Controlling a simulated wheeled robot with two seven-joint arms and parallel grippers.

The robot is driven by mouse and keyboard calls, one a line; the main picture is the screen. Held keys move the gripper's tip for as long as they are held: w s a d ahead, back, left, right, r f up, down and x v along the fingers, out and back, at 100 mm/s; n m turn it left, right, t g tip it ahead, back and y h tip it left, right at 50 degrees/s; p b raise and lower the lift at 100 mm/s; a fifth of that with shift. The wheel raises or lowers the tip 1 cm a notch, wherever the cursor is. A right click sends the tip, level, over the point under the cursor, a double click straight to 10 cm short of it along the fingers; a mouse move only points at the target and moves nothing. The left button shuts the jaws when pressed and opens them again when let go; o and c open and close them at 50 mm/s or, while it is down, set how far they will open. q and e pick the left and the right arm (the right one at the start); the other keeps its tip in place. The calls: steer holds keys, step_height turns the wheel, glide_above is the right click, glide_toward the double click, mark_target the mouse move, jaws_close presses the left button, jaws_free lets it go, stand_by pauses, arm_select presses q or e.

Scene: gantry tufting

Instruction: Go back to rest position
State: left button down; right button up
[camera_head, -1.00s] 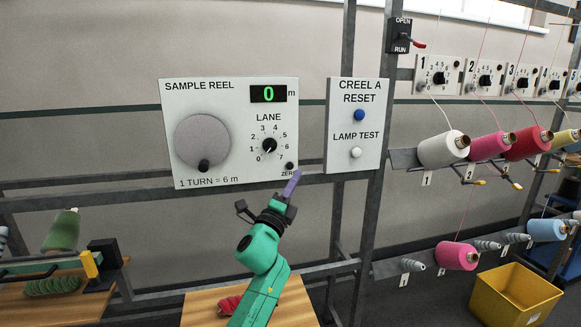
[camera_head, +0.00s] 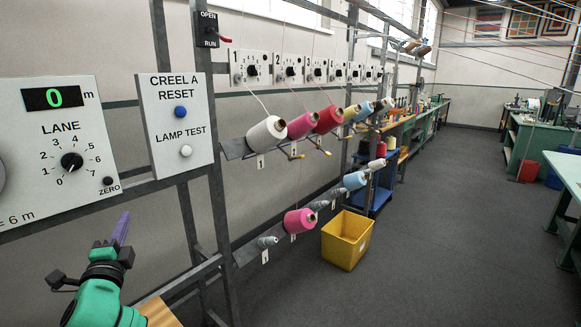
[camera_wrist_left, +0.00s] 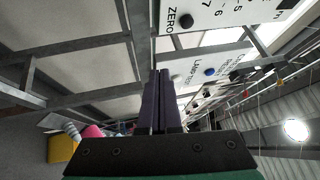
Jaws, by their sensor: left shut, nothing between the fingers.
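My left gripper (camera_head: 121,228) is at the lower left of the head view, its purple fingers pointing up, just below the sample reel panel (camera_head: 40,150) and its ZERO button (camera_head: 108,181). The fingers are shut together and empty. The left wrist view also shows the closed fingers (camera_wrist_left: 160,90), with the ZERO button (camera_wrist_left: 187,20) above them. The gripper appears apart from the panel. My right gripper is not in view.
The creel reset panel (camera_head: 175,125) is right of the gripper on a grey metal frame (camera_head: 187,215). A wooden table (camera_head: 158,312) is below. Yarn cones (camera_head: 267,133) and a yellow bin (camera_head: 346,239) stand further right. Open grey floor (camera_head: 420,250) lies to the right.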

arm_select(q)
steer(key=s+d+f+n+g+h, duration=0.2)
steer(key=s+d+f+n+g, duration=0.2)
steer(key=f, duration=0.6)
steer(key=s+d+f+n+g+h, duration=0.1)
steer(key=s+d+f+n+g, duration=0.3)
steer(key=f, duration=0.6)
steer(key=s+d+f+n+g+h, duration=0.2)
steer(key=s+d+f+g, duration=0.3)
steer(key=s, duration=0.3)
steer(key=s+d+f+n+g+h, duration=0.25)
steer(key=s+d+f, duration=0.3)
steer(key=s, duration=0.35)
step_height(320, 180, down, 24)
steer(key=s+g, duration=0.2)
steer(key=s, duration=0.1)
steer(key=s+a+f, duration=0.2)
steer(key=s+f, duration=1.1)
steer(key=s, duration=0.3)
steer(key=shift+f+m+g, duration=0.2)
steer(key=shift+m+g, duration=0.15)
steer(key=shift+m, duration=0.1)
